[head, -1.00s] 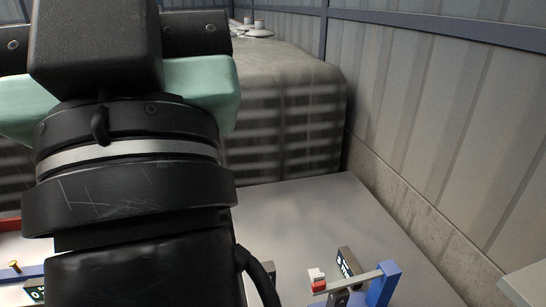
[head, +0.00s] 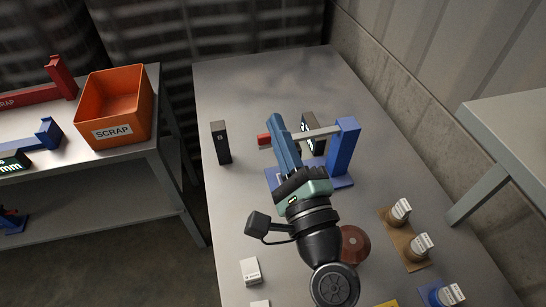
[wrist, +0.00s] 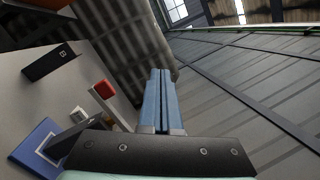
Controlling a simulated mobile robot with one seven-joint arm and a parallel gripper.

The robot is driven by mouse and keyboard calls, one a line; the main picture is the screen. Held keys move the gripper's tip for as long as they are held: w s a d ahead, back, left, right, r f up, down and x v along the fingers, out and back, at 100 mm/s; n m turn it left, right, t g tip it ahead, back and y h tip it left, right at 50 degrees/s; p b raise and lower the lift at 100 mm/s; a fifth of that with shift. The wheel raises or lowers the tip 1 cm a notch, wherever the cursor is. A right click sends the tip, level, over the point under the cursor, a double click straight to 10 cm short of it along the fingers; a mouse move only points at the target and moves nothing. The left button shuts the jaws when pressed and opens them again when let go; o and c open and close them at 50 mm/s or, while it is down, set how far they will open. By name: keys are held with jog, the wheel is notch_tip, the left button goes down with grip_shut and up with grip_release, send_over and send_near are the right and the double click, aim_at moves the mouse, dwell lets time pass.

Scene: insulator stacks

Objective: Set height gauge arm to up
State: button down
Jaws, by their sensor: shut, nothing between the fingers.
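The height gauge has a blue upright post (head: 345,148) on a blue base (head: 338,180), which also shows in the wrist view (wrist: 38,146). Its thin grey arm (head: 318,132) runs left from near the post's top to a red tip (head: 264,139); the red tip also shows in the wrist view (wrist: 104,89). The arm looks roughly level. My gripper (head: 275,118) is shut and empty. Its blue fingers cross in front of the arm in the head view, hiding part of it. In the wrist view, the fingers (wrist: 160,72) are right of the red tip; contact is not visible.
A dark block marked B (head: 221,143) stands left of the gauge. A dark display (head: 312,132) is behind the arm. Brown insulators (head: 400,212) stand at right, and a white block (head: 250,271) is in front. An orange scrap bin (head: 113,104) sits on the left bench.

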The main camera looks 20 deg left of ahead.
jog(key=s+d+f+m+b, duration=0.1)
jog(key=s+f+m, duration=0.1)
jog(key=f+m, duration=0.45)
jog(key=s+d+f+m+b, duration=0.1)
jog(key=s+f+m+b, duration=0.15)
jog(key=f+m, duration=0.4)
jog(key=f+p+x, duration=0.1)
jog(key=f+x, duration=0.1)
jog(key=x, duration=0.6)
jog(key=shift+w+a+r+n+t+h+p, duration=0.15)
jog(key=shift+w+r+n+t+h+p, duration=0.2)
jog(key=shift+w+r+t, duration=0.15)
